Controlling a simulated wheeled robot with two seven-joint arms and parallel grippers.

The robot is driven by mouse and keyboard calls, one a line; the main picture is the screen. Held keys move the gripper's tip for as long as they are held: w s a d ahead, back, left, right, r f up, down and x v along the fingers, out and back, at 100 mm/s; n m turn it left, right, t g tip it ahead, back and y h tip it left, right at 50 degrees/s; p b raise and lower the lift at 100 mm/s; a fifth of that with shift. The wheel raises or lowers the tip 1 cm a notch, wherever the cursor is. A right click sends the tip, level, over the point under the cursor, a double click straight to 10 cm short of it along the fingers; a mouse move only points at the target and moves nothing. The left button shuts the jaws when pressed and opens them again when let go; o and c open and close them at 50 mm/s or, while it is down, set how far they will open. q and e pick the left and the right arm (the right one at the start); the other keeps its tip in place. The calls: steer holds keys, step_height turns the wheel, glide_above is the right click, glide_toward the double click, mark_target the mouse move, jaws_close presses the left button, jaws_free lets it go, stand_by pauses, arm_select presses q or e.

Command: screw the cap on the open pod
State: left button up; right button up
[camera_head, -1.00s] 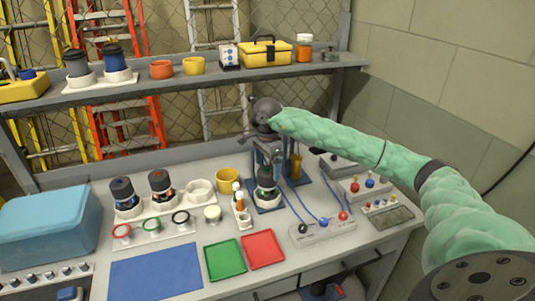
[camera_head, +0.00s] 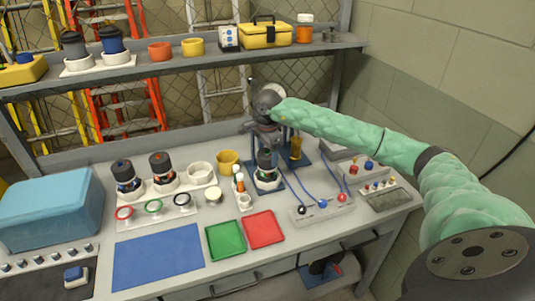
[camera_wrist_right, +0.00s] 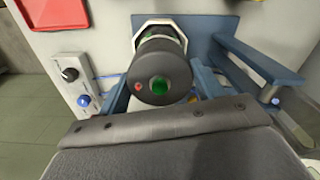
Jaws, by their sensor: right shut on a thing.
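The pod (camera_head: 266,174) stands upright in a holder on a blue base plate (camera_head: 268,186) near the middle of the bench. A dark round cap (camera_wrist_right: 160,72) with a green centre and a small red dot is on top of it in the right wrist view. My right gripper (camera_head: 266,145) reaches down over the pod from above. In the wrist view its blue fingers (camera_wrist_right: 160,92) lie on either side of the cap and are shut on it. How far the threads are engaged cannot be seen. My left gripper is not in view.
Two other dark-capped pods (camera_head: 125,173) stand in a white rack to the left. Blue posts (camera_wrist_right: 250,60) rise beside the pod. A switch strip with cables (camera_head: 322,208), a green tray (camera_head: 226,239) and a red tray (camera_head: 264,229) lie in front. The blue mat (camera_head: 158,260) is clear.

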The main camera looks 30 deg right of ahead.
steer(key=shift+c, duration=0.2)
steer(key=shift+m, duration=0.5)
steer(key=m+b, duration=0.1)
steer(key=m, duration=0.2)
steer(key=m+b, duration=0.1)
steer(key=m, duration=1.2)
steer(key=shift+b, duration=0.3)
